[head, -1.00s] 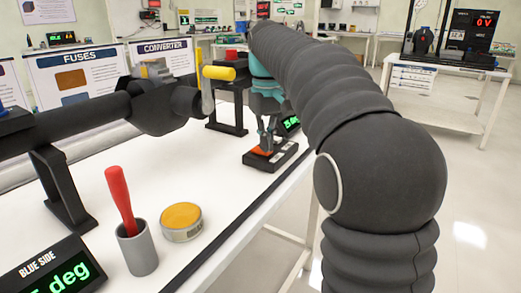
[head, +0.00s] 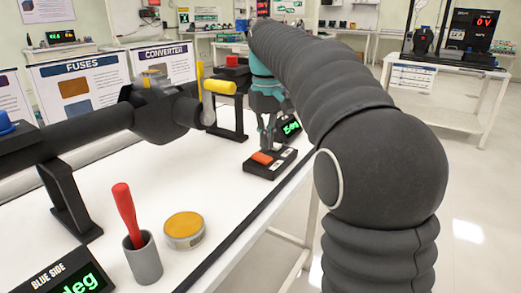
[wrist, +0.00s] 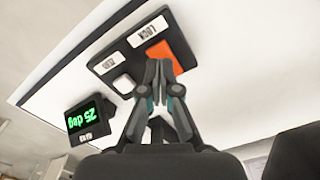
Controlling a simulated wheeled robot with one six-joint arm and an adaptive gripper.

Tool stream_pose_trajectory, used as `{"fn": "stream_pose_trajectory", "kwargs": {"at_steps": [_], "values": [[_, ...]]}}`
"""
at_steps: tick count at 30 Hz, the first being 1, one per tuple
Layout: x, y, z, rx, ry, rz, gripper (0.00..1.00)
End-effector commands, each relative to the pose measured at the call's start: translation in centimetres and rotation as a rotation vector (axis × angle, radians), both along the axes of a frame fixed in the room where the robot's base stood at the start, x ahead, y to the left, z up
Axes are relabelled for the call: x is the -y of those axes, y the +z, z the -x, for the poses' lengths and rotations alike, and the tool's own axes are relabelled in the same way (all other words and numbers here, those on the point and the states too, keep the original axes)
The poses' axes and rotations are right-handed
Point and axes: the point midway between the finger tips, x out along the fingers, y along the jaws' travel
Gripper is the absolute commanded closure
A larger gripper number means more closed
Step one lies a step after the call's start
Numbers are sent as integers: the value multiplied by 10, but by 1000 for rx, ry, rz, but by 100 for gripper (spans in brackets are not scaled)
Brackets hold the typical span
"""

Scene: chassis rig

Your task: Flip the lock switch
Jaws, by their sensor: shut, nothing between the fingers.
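The lock switch is a black box with an orange-red rocker (head: 262,158), lying on the white bench near its right edge. In the wrist view the rocker (wrist: 165,58) sits beside a white label reading LOCK (wrist: 147,31); a smaller label is beside that. My gripper (head: 268,148) is shut and empty, pointing down just behind the rocker in the head view. In the wrist view the fingertips (wrist: 158,64) overlap the rocker's near edge. I cannot tell whether they touch it.
A dark shaft on stands (head: 90,138) runs along the left. A yellow-handled lever (head: 219,87) stands near my arm. A cup with a red-handled tool (head: 125,215) and a tin (head: 184,228) stand in front. A small display (wrist: 88,118) reading 25 deg is beside the switch.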

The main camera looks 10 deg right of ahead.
Motion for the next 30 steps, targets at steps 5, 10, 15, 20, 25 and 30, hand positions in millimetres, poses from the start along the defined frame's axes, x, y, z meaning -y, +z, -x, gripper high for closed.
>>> {"fn": "stream_pose_trajectory", "kwargs": {"at_steps": [5, 10, 15, 20, 25, 30], "values": [[0, 15, 0, 0, 0, 0, 100], [0, 24, 0, 1, 0, 0, 100], [0, 35, 0, 1, 0, 0, 100], [0, 40, 0, 0, 0, 0, 100], [0, 40, 0, 0, 0, 0, 100], [0, 40, 6, 10, -5, 0, 100]]}}
